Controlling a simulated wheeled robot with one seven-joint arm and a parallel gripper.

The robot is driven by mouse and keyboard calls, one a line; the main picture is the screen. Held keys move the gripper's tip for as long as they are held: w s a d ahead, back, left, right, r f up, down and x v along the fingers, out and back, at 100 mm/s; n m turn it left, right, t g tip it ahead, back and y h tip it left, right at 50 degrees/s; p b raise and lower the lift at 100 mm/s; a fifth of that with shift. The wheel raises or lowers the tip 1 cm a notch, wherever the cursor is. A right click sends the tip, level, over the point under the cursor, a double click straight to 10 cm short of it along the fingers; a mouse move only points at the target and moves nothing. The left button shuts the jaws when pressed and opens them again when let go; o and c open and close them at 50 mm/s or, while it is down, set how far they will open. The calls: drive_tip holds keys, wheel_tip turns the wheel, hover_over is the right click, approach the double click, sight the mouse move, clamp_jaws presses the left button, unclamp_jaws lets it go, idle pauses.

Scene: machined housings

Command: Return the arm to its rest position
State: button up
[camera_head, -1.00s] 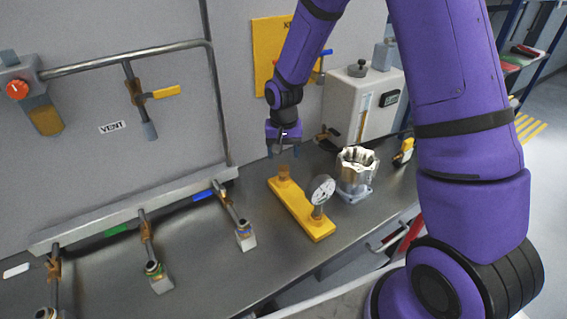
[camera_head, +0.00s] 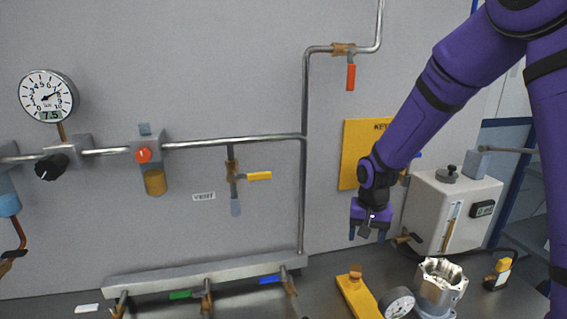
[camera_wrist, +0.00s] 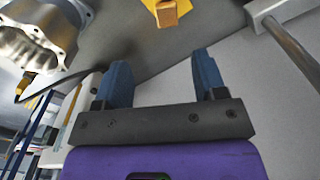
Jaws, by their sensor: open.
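My gripper (camera_head: 367,236) hangs from my purple arm at the right of the head view, in front of the wall panel and above the bench. In the wrist view, its two blue fingers (camera_wrist: 162,80) stand wide apart with nothing between them. In the head view it is above and apart from the yellow fixture bar (camera_head: 357,297), which carries a brass fitting and a round gauge (camera_head: 397,303). The machined housing (camera_head: 441,284) stands on the bench to the right of the bar. It also shows at the upper left of the wrist view (camera_wrist: 38,35).
A grey box unit (camera_head: 448,212) with a small display stands behind the housing. Pipes with a red-handled valve (camera_head: 350,77), a yellow-handled valve (camera_head: 259,176) and a pressure gauge (camera_head: 47,96) run along the wall. A yellow panel (camera_head: 360,150) is behind my arm.

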drive_tip(key=s+d+r+n+t, duration=0.1)
drive_tip(key=s+d+r, duration=0.1)
drive_tip(key=s+r, duration=0.5)
drive_tip(key=s+d+r+t, duration=0.15)
drive_tip(key=s+r, duration=0.25)
drive_tip(key=r, duration=0.6)
drive_tip(key=s+d+r+n+t, duration=0.1)
drive_tip(key=s+r, duration=0.3)
drive_tip(key=s, duration=0.4)
drive_tip(key=s+d+r+n+t, duration=0.1)
drive_tip(key=s+r, duration=0.3)
drive_tip(key=s, duration=0.5)
drive_tip(key=shift+d, duration=0.35)
